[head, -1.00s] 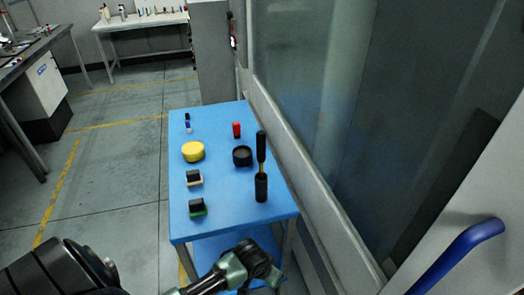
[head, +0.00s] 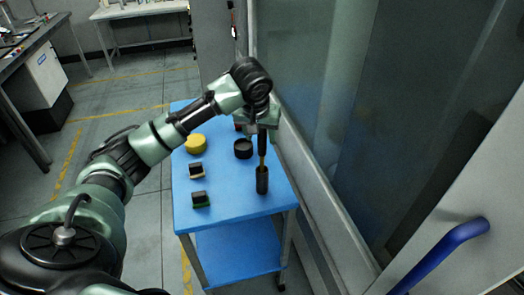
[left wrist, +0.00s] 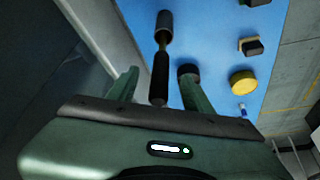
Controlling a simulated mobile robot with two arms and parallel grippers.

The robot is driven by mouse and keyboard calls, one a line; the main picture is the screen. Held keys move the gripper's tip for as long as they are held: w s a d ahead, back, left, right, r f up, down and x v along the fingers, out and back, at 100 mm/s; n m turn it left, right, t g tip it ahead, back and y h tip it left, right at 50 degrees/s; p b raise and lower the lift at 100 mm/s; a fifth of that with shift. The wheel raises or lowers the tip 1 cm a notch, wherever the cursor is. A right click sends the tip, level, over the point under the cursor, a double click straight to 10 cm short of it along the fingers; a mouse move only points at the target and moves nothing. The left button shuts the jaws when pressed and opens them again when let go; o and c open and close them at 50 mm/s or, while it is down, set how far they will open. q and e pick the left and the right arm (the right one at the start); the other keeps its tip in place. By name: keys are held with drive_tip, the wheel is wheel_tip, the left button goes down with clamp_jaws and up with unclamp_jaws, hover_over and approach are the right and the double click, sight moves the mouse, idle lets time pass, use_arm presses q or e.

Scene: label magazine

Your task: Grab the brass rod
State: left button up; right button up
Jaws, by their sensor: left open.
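In the left wrist view the open left gripper (left wrist: 158,74) has one finger on each side of the rod's black part (left wrist: 159,78), with visible gaps. The holder (left wrist: 164,22) lies beyond the fingertips. My right gripper is not in view.
On the blue cart (head: 228,201) are a yellow round piece (head: 196,144), a black round piece (head: 243,149) and two small dark blocks (head: 196,171). A glass-panelled wall stands close on the right.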

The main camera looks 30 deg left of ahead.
sight(262, 145)
use_arm(q)
drive_tip(key=shift+w+a+r, duration=0.1)
drive_tip(key=shift+w+a, duration=0.05)
drive_tip(key=shift+a, duration=0.15)
drive_tip(key=shift+w+a+f, duration=0.1)
drive_tip(key=shift+f, duration=0.2)
drive_tip(key=p+x, duration=0.3)
drive_tip(key=x, duration=0.2)
drive_tip(key=shift+w+f, duration=0.1)
drive_tip(key=shift+f, duration=0.15)
drive_tip(key=shift+w+f, duration=0.25)
drive_tip(key=shift+f, duration=0.35)
clamp_jaws()
